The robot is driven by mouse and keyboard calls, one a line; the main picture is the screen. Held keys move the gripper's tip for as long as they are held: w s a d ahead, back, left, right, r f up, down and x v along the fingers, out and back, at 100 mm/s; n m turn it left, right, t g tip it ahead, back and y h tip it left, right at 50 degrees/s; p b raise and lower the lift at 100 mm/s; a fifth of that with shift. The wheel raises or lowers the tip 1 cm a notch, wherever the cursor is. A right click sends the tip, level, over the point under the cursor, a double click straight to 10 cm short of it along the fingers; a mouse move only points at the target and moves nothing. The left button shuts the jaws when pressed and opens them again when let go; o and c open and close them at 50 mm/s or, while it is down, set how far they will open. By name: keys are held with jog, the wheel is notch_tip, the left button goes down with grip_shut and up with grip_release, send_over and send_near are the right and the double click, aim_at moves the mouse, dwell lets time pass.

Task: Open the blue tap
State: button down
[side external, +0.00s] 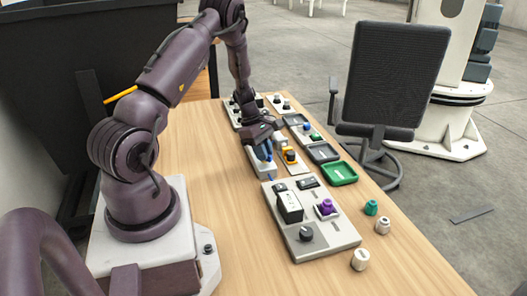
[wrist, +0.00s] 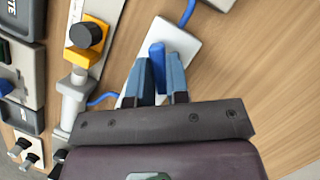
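The blue tap handle (wrist: 157,62) stands on a white block (wrist: 182,48) in the wrist view, with a blue tube leaving the block's far end. My gripper (wrist: 160,66) is at the tap, with one blue-grey finger on each side of the handle. The gaps between fingers and handle are too small to tell whether they grip it. In the side view my gripper (side external: 265,153) is low over the white block (side external: 262,170), and the handle is mostly hidden by the fingers.
A yellow fitting with a black knob (wrist: 86,35) and a grey cylinder (wrist: 74,95) sit left of the tap in the wrist view. In the side view, a grey panel with a purple part (side external: 325,207) is in front and a green tray (side external: 340,173) lies right.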

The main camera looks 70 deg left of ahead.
jog(key=shift+m, duration=0.4)
jog(key=m+g, duration=0.1)
jog(key=m, duration=0.1)
jog(key=shift+m+h, duration=0.4)
jog(key=shift+w+m+g, duration=0.1)
jog(key=shift+m+g, duration=0.8)
jog(key=shift+m, duration=1.1)
jog(key=c, duration=1.1)
grip_release()
jog(key=shift+a+r, duration=0.1)
jog(key=v, duration=1.2)
jog(key=shift+a+r, duration=0.25)
jog(key=shift+r, duration=0.1)
jog(key=shift+f, duration=0.1)
